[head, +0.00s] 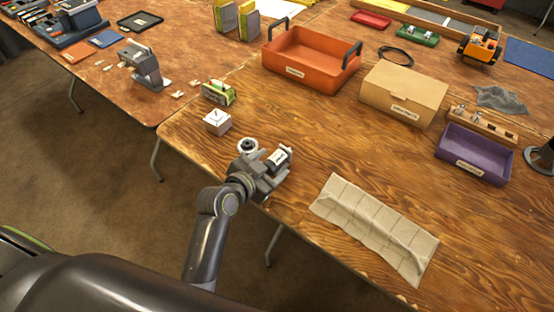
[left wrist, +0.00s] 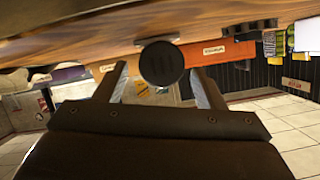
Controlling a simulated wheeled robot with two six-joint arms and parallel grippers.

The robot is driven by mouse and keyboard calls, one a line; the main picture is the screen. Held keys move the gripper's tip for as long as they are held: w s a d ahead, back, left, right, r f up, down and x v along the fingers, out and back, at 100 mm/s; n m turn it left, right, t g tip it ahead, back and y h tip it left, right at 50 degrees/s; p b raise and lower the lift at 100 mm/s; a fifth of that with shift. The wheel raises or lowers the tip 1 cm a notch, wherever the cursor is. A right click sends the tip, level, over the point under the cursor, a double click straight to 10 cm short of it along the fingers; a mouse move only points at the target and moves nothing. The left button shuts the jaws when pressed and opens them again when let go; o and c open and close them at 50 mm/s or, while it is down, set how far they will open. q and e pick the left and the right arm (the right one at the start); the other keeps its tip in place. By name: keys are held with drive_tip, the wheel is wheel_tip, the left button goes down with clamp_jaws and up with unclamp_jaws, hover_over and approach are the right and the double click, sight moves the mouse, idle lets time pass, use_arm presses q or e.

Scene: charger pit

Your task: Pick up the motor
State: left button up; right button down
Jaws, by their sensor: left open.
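The motor (head: 280,157), a small cylinder with a pale label, is at the table's front edge in the head view. In the left wrist view its dark round end (left wrist: 161,63) shows between the two fingers. My left gripper (head: 271,170) is open around or just short of the motor; its fingers show apart in the left wrist view (left wrist: 160,88), with the motor between them. I cannot tell whether either finger touches it. The fingers partly hide the motor in the head view. My right gripper is not in view.
A round ring-like part (head: 247,146) lies just left of the gripper, with a white box (head: 217,122) beyond. A beige cloth (head: 375,227) lies to the right. An orange tray (head: 311,58), a cardboard box (head: 403,94) and a purple bin (head: 473,154) stand farther back. Bare wood lies between.

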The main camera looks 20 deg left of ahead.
use_arm(q)
drive_tip(key=shift+x, duration=1.2)
drive_tip(key=shift+c, duration=0.2)
drive_tip(key=c, duration=1.3)
drive_tip(key=shift+r, duration=0.1)
